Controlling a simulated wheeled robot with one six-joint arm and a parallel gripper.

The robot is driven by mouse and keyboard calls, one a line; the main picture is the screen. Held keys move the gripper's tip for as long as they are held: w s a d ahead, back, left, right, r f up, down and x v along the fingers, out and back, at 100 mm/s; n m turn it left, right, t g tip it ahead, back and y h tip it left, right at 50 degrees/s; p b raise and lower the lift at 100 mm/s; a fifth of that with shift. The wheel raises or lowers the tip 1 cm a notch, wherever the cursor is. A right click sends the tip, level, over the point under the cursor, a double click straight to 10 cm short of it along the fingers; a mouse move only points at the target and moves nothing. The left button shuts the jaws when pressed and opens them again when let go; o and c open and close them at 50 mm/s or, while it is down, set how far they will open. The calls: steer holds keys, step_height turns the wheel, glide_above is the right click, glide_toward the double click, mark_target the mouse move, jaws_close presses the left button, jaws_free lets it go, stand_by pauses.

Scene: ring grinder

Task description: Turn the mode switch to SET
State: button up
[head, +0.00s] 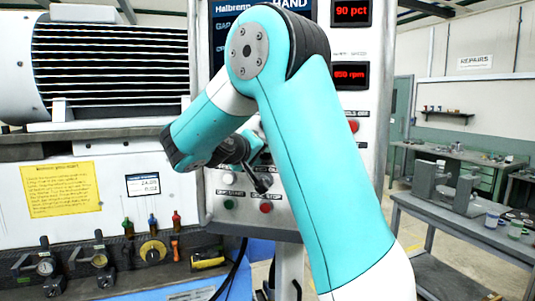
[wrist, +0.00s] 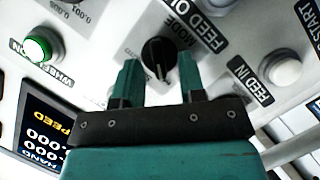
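The mode switch (wrist: 159,52) is a round black knob with a pale mark, on the light control panel (wrist: 100,20) beside the word MODE. Its position labels are not legible. My gripper (wrist: 159,62) is open, its two teal fingers apart, with the knob showing between and just beyond the fingertips. I cannot tell whether the fingers touch it. In the head view my gripper (head: 262,180) is small and dark against the lower panel, and the knob cannot be made out behind my arm.
A lit green WHEEL ON button (wrist: 38,47) and a white FEED IN button (wrist: 281,68) flank the knob. A green button (head: 228,204) and a red button (head: 266,208) sit low on the panel. A grey workbench (head: 460,225) stands at the right.

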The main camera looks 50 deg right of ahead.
steer(key=shift+d, duration=0.15)
steer(key=shift+c, duration=0.4)
jaws_close()
